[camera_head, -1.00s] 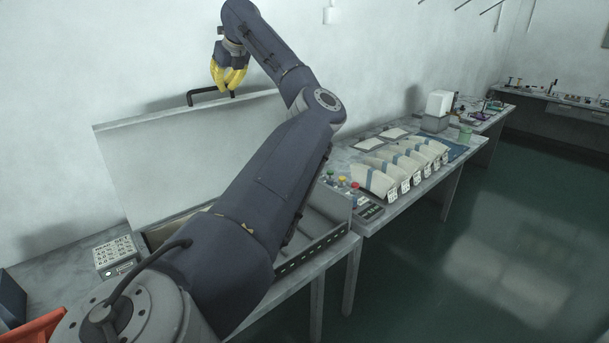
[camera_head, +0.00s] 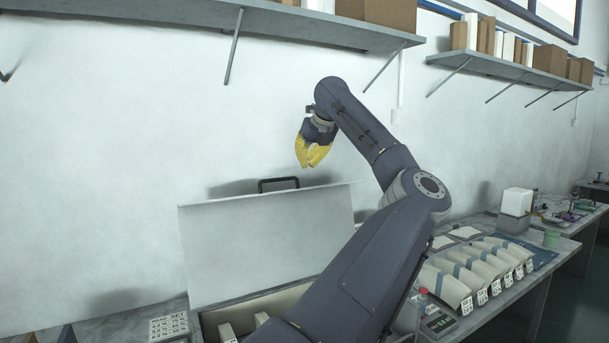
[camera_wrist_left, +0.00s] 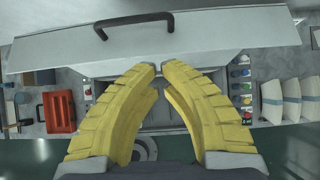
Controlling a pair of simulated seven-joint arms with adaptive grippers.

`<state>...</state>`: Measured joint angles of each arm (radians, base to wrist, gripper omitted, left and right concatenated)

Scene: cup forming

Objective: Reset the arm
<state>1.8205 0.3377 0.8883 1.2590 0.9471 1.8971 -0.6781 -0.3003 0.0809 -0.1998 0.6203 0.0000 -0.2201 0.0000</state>
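My left gripper (camera_head: 308,167), with yellow ribbed fingers, hangs above and to the right of the black handle (camera_head: 278,182) in the head view, apart from it. The handle sits on the top edge of the raised grey lid (camera_head: 265,240) of a box-like machine. In the left wrist view, the finger tips (camera_wrist_left: 160,66) nearly meet with nothing between them, and the handle (camera_wrist_left: 133,19) is beyond them. My left arm hides part of the lid and the machine's inside. My right gripper is in neither view.
Cream bag-like pieces with blue bands (camera_head: 475,267) lie on the table at right, near a small control box (camera_head: 438,322). A shelf (camera_head: 240,17) runs along the wall above. An orange-red bin (camera_wrist_left: 59,112) shows in the wrist view. The wall area around the gripper is clear.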

